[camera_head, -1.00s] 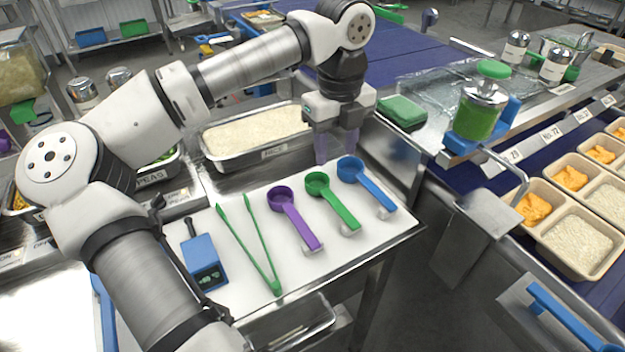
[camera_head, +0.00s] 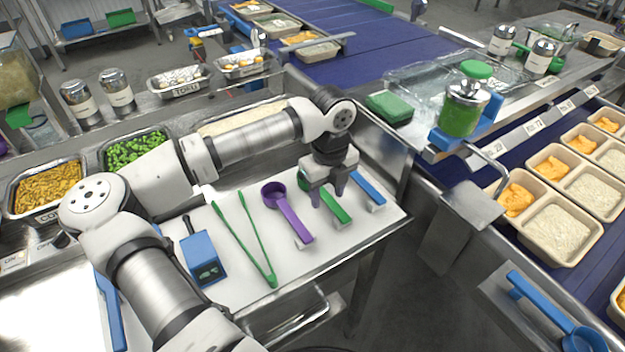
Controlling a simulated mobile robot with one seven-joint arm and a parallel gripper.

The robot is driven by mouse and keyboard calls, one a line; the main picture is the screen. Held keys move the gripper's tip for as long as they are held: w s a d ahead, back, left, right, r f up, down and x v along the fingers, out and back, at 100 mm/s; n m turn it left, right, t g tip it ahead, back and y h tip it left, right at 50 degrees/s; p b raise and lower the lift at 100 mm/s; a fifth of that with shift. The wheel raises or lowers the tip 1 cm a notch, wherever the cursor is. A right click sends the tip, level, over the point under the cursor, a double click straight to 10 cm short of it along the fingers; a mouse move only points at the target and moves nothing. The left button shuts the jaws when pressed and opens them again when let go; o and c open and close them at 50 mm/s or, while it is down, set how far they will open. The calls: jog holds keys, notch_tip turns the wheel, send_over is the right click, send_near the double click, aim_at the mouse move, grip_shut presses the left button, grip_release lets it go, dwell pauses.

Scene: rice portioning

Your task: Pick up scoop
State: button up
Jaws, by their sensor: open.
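Three scoops lie side by side on the white board (camera_head: 345,238). The purple scoop (camera_head: 290,217) is on the left and fully in view. The green scoop (camera_head: 338,210) is in the middle, its bowl mostly hidden by my gripper. The blue scoop (camera_head: 369,190) is on the right, its bowl hidden behind my gripper. My gripper (camera_head: 327,201) is open and points down, its two fingers over the green scoop near the bowl and upper handle. I cannot tell whether the fingers touch it.
Green tongs (camera_head: 248,240) and a blue box-shaped device (camera_head: 203,260) lie left of the scoops. A rice pan (camera_head: 240,118) is behind, partly hidden by my arm. A peas pan (camera_head: 137,149) and a corn pan (camera_head: 47,188) stand left. A green sponge (camera_head: 389,107) is back right.

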aim_at(327, 196)
jog(key=shift+f, duration=0.2)
grip_shut()
jog(key=shift+r, duration=0.1)
notch_tip(327, 196, up, 26)
jog(key=shift+p, duration=0.3)
dwell(0.7)
